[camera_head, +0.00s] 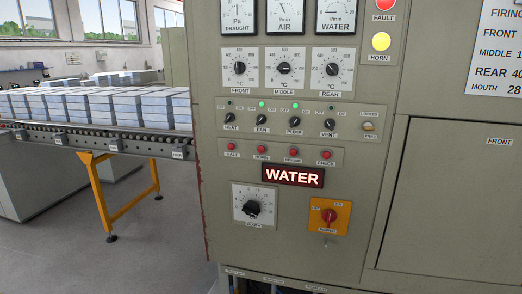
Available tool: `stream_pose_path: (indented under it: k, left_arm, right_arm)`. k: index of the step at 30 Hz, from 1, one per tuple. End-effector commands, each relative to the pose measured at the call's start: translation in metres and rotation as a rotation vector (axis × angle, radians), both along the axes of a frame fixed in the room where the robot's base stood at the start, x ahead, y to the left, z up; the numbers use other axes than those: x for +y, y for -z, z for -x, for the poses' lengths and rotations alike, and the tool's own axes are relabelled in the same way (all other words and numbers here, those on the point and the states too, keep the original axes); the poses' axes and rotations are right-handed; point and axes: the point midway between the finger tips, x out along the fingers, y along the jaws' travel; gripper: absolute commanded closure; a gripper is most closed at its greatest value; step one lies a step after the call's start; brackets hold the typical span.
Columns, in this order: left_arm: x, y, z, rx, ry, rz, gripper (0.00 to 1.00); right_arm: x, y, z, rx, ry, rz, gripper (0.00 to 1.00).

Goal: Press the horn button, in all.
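A grey control panel (216,190) fills the middle of the head view. At its upper right a round yellow lamp or button (381,41) sits above a label reading HORN. Lower down is a row of several small red buttons, from a left one (231,147) to a right one (325,153) labelled CHECK. The second red button (262,149) has a tiny label that may also read HORN; it is too small to be sure. Neither of my grippers is in view.
A lit WATER sign (293,176) is under the red buttons. Above them are black switches (261,120) with two green lights lit, and dials (284,69). A red-and-yellow rotary switch (329,217) is lower right. A conveyor with stacked blocks (100,107) stands left.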

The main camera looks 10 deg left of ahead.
Motion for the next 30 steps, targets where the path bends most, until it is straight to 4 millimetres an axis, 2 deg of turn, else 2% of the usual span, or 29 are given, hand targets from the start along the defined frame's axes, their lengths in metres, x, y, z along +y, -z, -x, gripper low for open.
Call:
stream_pose_path:
  k: [1,5,30]
  left_arm:
    - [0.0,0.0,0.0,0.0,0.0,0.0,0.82]
    - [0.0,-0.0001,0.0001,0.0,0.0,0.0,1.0]
    - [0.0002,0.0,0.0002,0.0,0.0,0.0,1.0]
  right_arm:
    - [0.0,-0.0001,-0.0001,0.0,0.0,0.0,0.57]
    - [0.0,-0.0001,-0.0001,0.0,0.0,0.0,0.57]
    - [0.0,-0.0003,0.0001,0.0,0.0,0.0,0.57]
